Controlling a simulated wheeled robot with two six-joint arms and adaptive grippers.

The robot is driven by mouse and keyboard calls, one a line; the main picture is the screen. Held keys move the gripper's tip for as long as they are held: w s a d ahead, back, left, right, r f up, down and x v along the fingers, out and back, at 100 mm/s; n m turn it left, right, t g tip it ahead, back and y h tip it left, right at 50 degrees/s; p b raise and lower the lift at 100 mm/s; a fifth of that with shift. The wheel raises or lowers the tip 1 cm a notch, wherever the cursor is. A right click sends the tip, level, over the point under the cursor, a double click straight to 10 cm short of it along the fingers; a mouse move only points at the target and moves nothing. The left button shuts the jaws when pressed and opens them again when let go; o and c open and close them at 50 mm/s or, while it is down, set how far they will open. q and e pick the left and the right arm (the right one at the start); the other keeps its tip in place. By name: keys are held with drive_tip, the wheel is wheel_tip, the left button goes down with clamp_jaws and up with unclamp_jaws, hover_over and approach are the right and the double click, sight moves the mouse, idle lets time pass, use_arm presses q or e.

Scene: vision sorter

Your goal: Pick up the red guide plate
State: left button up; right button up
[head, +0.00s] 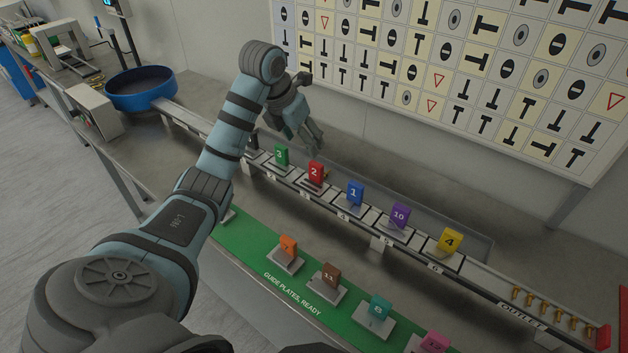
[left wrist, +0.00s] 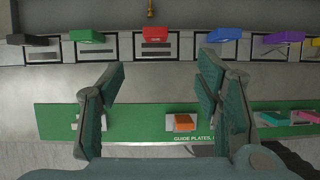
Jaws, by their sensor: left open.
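The red guide plate (head: 315,172), marked 2, stands upright in a slot of the rail, between the green plate (head: 281,155) and the blue plate (head: 355,192). It also shows in the left wrist view (left wrist: 155,33), at the top, beyond the fingertips and between their lines. My left gripper (head: 312,125) is open and empty, above and behind the rail near the green and red plates. It also shows in the left wrist view (left wrist: 163,78), its fingers apart with nothing between them. My right gripper is not in view.
Purple (head: 399,215) and yellow (head: 450,241) plates stand farther right on the rail. A green strip (head: 253,240) in front bears orange (head: 288,245), brown (head: 331,276), teal and pink plates on stands. A blue bowl (head: 142,92) sits at the rail's left end. A symbol chart (head: 450,60) hangs behind.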

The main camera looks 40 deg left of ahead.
sight(314, 166)
use_arm(q)
drive_tip(key=x, duration=0.9)
drive_tip(key=b+x, duration=0.1)
drive_tip(key=x, duration=0.4)
drive_tip(key=shift+w+a, duration=0.2)
drive_tip(key=shift+a, duration=0.2)
drive_tip(key=shift+r, duration=0.1)
clamp_jaws()
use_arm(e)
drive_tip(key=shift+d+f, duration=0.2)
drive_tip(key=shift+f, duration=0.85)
